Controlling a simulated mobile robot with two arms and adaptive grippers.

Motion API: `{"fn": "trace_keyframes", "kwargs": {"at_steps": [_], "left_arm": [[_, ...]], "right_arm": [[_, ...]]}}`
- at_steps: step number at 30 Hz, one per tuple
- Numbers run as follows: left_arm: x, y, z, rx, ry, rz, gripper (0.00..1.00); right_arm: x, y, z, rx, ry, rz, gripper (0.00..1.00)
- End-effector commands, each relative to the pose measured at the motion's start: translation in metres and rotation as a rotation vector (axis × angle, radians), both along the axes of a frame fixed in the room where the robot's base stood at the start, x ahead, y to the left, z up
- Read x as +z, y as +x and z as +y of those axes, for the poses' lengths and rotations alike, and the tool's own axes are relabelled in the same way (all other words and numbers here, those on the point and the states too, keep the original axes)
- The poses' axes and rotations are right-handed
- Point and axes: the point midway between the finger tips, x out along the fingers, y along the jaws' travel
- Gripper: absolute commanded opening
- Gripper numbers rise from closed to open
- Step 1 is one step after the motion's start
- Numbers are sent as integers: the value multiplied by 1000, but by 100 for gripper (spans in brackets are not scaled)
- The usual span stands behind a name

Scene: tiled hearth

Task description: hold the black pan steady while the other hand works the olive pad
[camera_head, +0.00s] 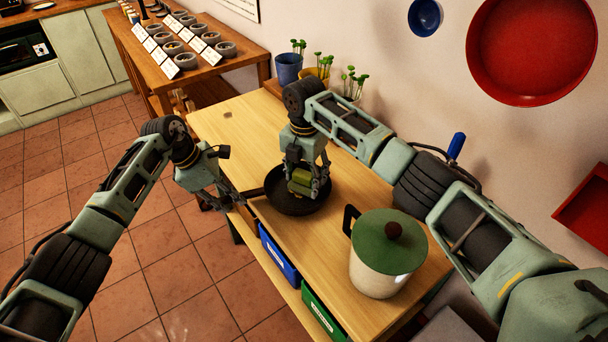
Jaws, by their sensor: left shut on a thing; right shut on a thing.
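The black pan (291,206) sits on the wooden table, its handle (252,193) pointing left toward the table's front edge. My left gripper (236,201) is at the left end of that handle and is shut on it. My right gripper (307,187) reaches down over the pan from above and is shut on the olive pad (301,178). The pad is inside the pan's outline, at its far part. Whether the pad touches the pan's bottom is hard to tell. My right gripper hides part of the pan's inside.
A cream pot with a green lid (388,238) stands right of the pan. Potted sprouts (289,67) stand at the table's back by the wall. Blue (278,257) and green (321,317) bins sit below the tabletop. The tabletop's far left part (225,135) is mostly clear.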

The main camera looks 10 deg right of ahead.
Motion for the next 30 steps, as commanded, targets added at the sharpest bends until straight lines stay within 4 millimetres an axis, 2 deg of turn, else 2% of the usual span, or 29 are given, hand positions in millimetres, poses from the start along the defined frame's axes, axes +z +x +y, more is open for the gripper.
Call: {"fn": "trace_keyframes", "kwargs": {"at_steps": [20, 30], "left_arm": [[0, 0, -1, -1, -1, 1, 0], [0, 0, -1, -1, -1, 1, 0]], "right_arm": [[-11, 0, 1, 1, -1, -1, 37], [-9, 0, 26, 1, 1, 0, 37]]}}
